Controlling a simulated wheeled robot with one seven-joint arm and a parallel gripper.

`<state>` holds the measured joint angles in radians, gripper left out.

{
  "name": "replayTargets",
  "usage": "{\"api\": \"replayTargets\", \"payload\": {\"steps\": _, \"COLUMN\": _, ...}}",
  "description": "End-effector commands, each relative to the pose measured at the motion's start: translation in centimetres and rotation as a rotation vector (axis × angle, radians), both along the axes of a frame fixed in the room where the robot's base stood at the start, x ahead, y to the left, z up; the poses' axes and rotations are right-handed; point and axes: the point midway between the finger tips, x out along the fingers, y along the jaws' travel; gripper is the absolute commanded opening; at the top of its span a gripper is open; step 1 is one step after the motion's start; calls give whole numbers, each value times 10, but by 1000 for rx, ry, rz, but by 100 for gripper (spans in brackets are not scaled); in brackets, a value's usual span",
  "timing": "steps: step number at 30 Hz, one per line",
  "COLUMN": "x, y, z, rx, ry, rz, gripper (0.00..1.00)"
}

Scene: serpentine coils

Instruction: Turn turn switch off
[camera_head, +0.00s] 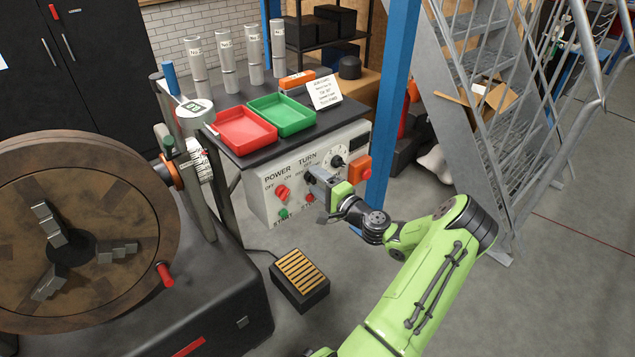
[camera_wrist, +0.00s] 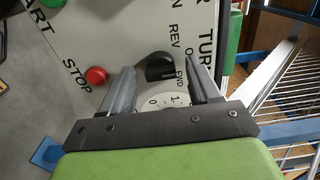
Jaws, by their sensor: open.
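The turn switch is a black knob (camera_wrist: 160,67) on the white control panel (camera_head: 268,205), beside the printed word TURN. In the wrist view it lies between the two open finger tips of my gripper (camera_wrist: 163,76), near the labels REV and FWD. I cannot tell which label it points to. No finger clearly touches it.
The red POWER switch (camera_head: 282,192), green START button (camera_head: 284,213) and red STOP button (camera_wrist: 96,75) are close by. A black dial (camera_head: 337,161) and an orange box (camera_head: 358,170) sit to the right. A foot pedal (camera_head: 300,279) lies on the floor below.

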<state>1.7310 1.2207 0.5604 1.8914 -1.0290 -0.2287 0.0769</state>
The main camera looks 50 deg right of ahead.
Motion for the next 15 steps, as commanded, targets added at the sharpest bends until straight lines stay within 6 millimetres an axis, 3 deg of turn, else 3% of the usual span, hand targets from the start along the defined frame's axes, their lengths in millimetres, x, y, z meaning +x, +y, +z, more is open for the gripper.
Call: {"api": "replayTargets", "payload": {"steps": 15, "x": -127, "y": 28, "z": 2, "rx": 3, "ry": 0, "rz": -5, "gripper": 62}}
